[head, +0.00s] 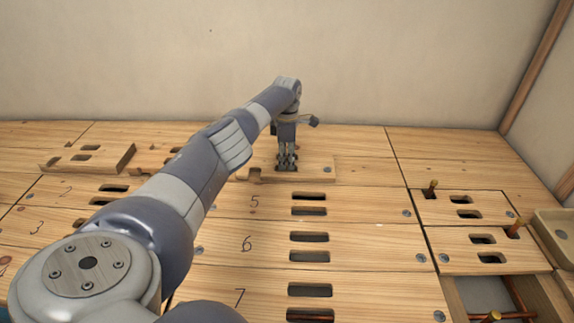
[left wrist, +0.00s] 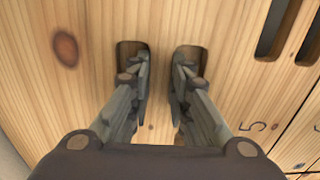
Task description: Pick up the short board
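A short pale board (head: 318,170) lies on the plank floor near the back wall. My left gripper (head: 287,166) points straight down over its middle. In the left wrist view its two fingers (left wrist: 161,75) stand apart, with wood showing between them. The tips reach to or into two dark slots, the left slot (left wrist: 125,51) and the right slot (left wrist: 195,52), one finger at each. The strip of wood between the slots lies between the fingers. I cannot tell whether they touch it. My right gripper is not in view.
Numbered slotted floor planks (head: 365,238) surround the board. Another loose board (head: 105,157) lies at the left. At the right are slotted panels (head: 465,207), an open pit (head: 485,296) with copper pipes, and a tan box (head: 557,232). The wall is close behind.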

